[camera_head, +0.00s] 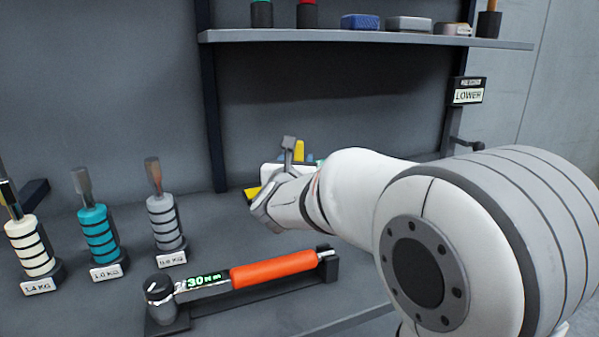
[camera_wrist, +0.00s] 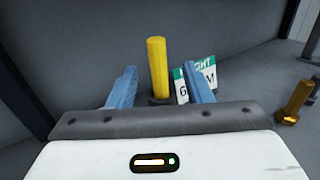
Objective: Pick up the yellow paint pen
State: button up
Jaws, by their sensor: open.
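The yellow paint pen (camera_wrist: 157,62) stands upright in the wrist view, its foot in or beside a dark base. Its upper part also shows behind my gripper in the head view (camera_head: 300,149). My gripper (camera_wrist: 160,72) is open, with one blue-grey finger on each side of the pen in the picture. Neither finger visibly touches the pen, and I cannot tell how far ahead of the fingertips it is. In the head view my gripper (camera_head: 283,172) is over the back of the bench and hides most of what is there.
A green-and-white card (camera_wrist: 205,80) stands close by the right finger. A brass-coloured piece (camera_wrist: 294,102) is farther right. An orange-handled torque wrench (camera_head: 272,270) lies in front. Several weighted handles, one teal (camera_head: 98,238), stand left. A shelf (camera_head: 365,38) spans above.

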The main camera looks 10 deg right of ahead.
aim_at(298, 153)
jog(key=x, duration=0.7)
jog(key=shift+a+f, duration=0.1)
jog(key=shift+a, duration=0.15)
jog(key=shift+c, duration=0.5)
grip_shut()
